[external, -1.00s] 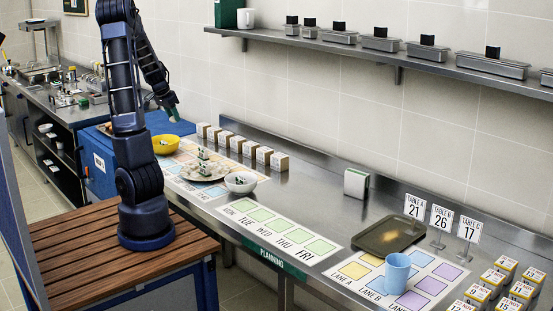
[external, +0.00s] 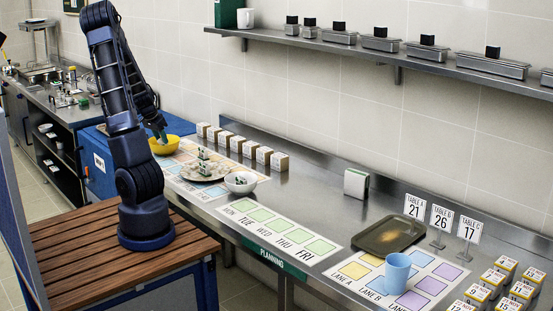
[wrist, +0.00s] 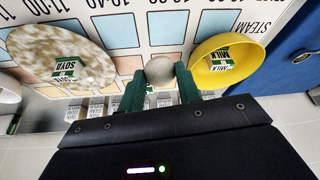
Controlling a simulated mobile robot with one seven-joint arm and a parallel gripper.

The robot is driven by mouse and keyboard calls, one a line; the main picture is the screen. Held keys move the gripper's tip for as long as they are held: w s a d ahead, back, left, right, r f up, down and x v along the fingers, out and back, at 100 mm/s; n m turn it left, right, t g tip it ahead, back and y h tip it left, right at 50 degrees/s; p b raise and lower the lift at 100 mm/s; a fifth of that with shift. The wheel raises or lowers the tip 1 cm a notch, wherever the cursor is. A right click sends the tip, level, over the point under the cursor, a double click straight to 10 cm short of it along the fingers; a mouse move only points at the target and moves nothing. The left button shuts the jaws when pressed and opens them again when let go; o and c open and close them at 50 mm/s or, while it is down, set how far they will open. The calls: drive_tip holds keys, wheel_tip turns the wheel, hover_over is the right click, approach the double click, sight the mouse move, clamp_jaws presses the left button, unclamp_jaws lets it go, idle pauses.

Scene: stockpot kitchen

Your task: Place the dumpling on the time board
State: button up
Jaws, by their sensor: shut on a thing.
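The dumpling (wrist: 160,70) is a small pale round piece. In the wrist view it sits between the green fingertips of my gripper (wrist: 160,78), which is shut on it. The time board (wrist: 130,30) is a white sheet with peach and blue cells and printed times, and it lies beneath the dumpling. Whether the dumpling touches the board I cannot tell. In the external view my gripper (external: 163,138) is low at the far end of the board (external: 186,156), by the yellow bowl. The dumpling cannot be made out there.
A yellow bowl (wrist: 203,75) with a MILK tag is right of my gripper in the wrist view. A speckled plate (wrist: 30,45) with a SOYA tag is on the left. A white bowl (external: 240,188) and several small boxes (external: 264,155) stand nearby.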

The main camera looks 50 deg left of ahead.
sight(166, 166)
wheel_tip(166, 166, down, 10)
drive_tip(key=shift+f, duration=0.25)
idle(0.4)
drive_tip(key=shift+f, duration=0.15)
drive_tip(key=o, duration=0.9)
drive_tip(key=shift+o, duration=0.2)
drive_tip(key=v, duration=1.2)
drive_tip(key=shift+w, duration=0.1)
drive_tip(key=shift+d+r, duration=0.1)
drive_tip(key=shift+r, duration=0.15)
